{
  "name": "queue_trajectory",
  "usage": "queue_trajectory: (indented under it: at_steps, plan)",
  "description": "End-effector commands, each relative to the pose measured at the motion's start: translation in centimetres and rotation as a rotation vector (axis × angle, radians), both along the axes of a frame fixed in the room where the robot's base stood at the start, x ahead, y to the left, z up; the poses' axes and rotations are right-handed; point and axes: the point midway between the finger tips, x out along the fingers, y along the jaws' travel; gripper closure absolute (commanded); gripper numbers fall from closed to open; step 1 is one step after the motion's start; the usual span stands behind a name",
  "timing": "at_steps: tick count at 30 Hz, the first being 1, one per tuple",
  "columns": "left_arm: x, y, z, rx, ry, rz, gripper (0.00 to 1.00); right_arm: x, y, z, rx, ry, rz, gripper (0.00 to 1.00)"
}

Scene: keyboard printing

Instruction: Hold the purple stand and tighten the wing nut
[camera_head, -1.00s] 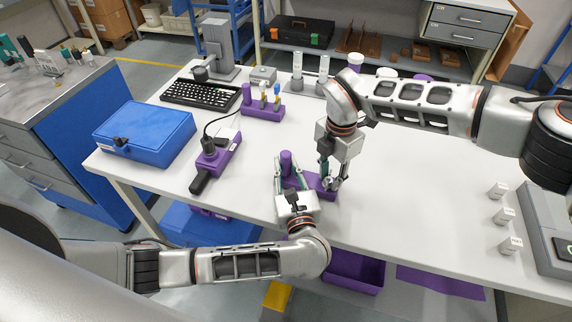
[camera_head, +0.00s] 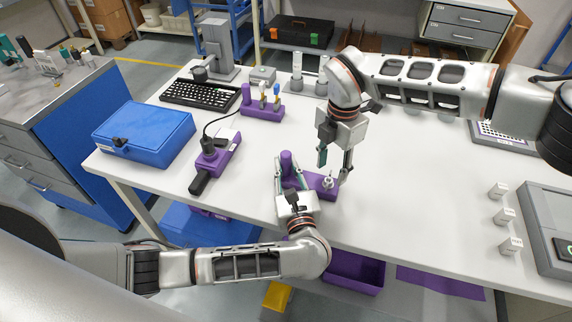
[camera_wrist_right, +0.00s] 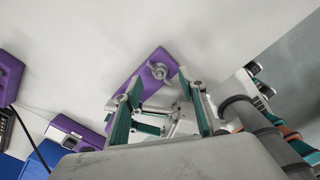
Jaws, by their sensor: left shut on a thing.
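The purple stand (camera_head: 313,180) lies on the white table near its front edge, with an upright purple post (camera_head: 287,160) at its left end. My left gripper (camera_head: 290,180) is shut on the stand at the post end. The metal wing nut (camera_head: 327,183) sits on the flat right end of the stand. It also shows in the right wrist view (camera_wrist_right: 159,70) on the purple plate. My right gripper (camera_head: 335,162) is open and empty just above the wing nut, its fingers apart. In the wrist view its teal fingers (camera_wrist_right: 160,90) point toward the nut.
A purple power strip (camera_head: 213,160) and a blue case (camera_head: 145,135) are at the left. A purple holder (camera_head: 262,108) and a black keyboard (camera_head: 200,95) are behind. Small white blocks (camera_head: 504,216) stand at the right. The table between is clear.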

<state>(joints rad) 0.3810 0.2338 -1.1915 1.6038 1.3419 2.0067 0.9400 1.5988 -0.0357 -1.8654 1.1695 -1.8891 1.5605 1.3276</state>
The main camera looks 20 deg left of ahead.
Motion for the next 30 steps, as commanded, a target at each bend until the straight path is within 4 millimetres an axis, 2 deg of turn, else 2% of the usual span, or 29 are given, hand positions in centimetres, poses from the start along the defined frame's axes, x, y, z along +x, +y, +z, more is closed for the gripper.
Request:
queue_trajectory:
  at_steps: [3,14,17,20,30]
  plan:
    - [0.0,0.0,0.0,0.001,0.0,0.0,1.0,0.0,0.0,1.0,0.0,-0.001,0.001,0.59]
    - [0.0,0.0,-0.1,0.001,0.002,0.0,1.0,0.0,0.0,1.3,0.0,-0.001,0.001,0.59]
    - [0.0,0.0,-0.1,0.002,0.002,0.0,1.0,0.1,0.0,2.0,0.001,-0.002,0.001,0.59]
    - [0.0,0.1,-0.1,0.002,0.002,0.001,1.0,0.1,0.0,3.3,0.002,-0.004,0.002,0.59]
    - [0.0,0.1,-0.1,0.002,0.003,0.001,1.0,0.1,0.0,10.1,0.001,-0.004,0.001,0.59]
